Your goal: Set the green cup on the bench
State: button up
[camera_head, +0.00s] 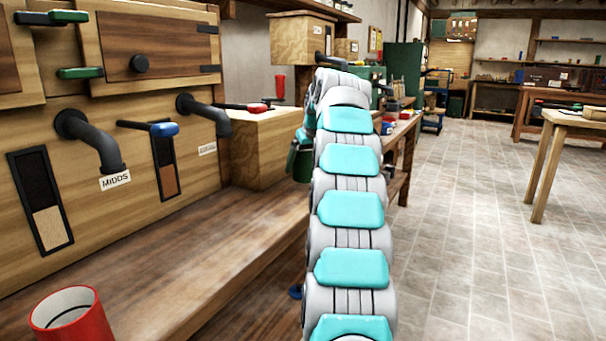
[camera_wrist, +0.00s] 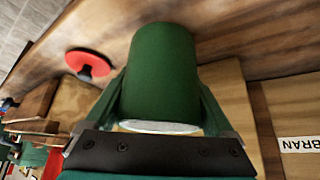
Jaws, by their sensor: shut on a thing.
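The green cup (camera_wrist: 163,65) is between the two fingers of my gripper (camera_wrist: 158,95) in the wrist view, and the gripper is shut on it. In the head view a dark green part of the cup (camera_head: 301,164) shows just left of my arm; the arm hides the rest, with most of my gripper. A long wooden bench top (camera_head: 215,258) runs along the panelled wall at the left. In the head view the cup appears near this bench's far end. I cannot tell whether the cup touches any surface.
A red cup (camera_head: 72,322) stands on the bench at the near left. Dark pipes (camera_head: 95,140) stick out above the bench, one by a MIDDS label. A wooden block (camera_head: 262,146) stands at the bench's far end. The tiled floor (camera_head: 470,230) at right is open.

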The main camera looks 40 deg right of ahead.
aim_at(311, 152)
jog(key=shift+f, duration=1.5)
jog(key=shift+f, duration=0.1)
jog(key=o, duration=1.3)
jog(key=v, duration=1.2)
